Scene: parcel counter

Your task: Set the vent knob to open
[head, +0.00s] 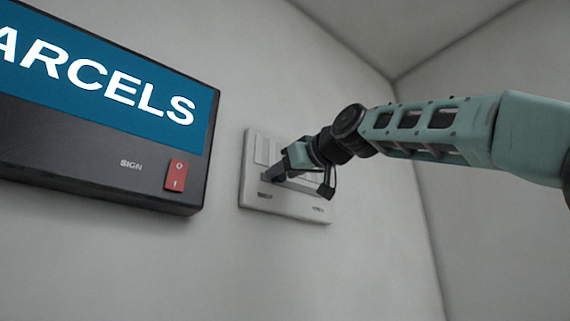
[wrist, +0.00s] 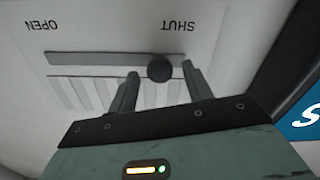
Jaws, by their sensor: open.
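The vent panel (head: 290,208) is a white plate on the wall in the head view, partly hidden behind my gripper (head: 271,176). In the wrist view the panel (wrist: 110,30) shows upside-down labels, OPEN at the left and SHUT at the right. A slot runs below them, with grille slats beneath. The dark round vent knob (wrist: 159,68) sits in the slot towards the SHUT end. My gripper (wrist: 161,70) is open, with one finger on each side of the knob and visible gaps between. The knob is hidden in the head view.
A dark sign box (head: 100,165) with a lit blue face and a red rocker switch (head: 176,175) is on the wall left of the panel. Its blue face also shows at the right edge of the wrist view (wrist: 305,115). The wall below the panel is bare.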

